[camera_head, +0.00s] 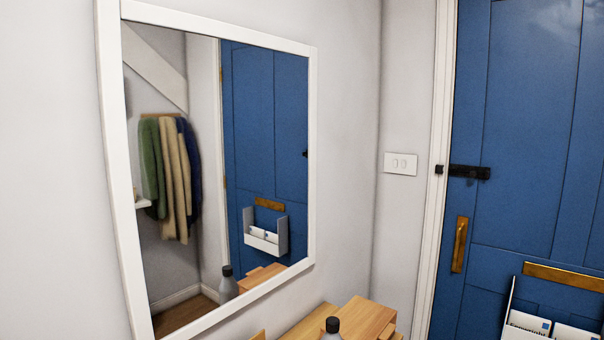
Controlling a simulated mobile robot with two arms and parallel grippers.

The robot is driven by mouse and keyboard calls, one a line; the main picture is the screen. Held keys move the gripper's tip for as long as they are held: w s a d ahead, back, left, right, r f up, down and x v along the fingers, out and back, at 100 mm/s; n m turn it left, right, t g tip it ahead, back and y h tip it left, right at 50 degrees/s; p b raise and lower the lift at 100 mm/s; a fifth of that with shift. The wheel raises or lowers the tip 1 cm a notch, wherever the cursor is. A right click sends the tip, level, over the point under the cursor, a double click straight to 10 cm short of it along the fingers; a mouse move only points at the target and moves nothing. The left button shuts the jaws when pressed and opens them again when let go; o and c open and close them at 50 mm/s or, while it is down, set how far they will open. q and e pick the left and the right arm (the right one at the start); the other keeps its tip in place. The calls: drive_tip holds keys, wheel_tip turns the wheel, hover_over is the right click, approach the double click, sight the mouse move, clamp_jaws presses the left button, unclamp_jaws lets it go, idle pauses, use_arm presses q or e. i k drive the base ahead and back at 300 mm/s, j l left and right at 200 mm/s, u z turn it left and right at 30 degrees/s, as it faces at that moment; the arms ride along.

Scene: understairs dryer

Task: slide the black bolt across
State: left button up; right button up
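The black bolt (469,172) is mounted across the left edge of the blue door (530,120). A small black keeper (439,169) sits on the white door frame just left of it. The bolt's left end comes close to the keeper; at this size I cannot tell whether it enters it. Neither of my grippers shows in the head view.
A brass handle (460,244) and a white letter holder (545,325) are on the door below the bolt. A white-framed mirror (311,150) hangs on the left wall. A switch (400,164) is left of the frame.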

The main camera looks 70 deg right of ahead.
sight(473, 174)
drive_tip(key=k+j+z, duration=0.15)
drive_tip(key=z, duration=2.95)
drive_tip(key=i+l, duration=0.1)
drive_tip(key=i+j+u, duration=0.05)
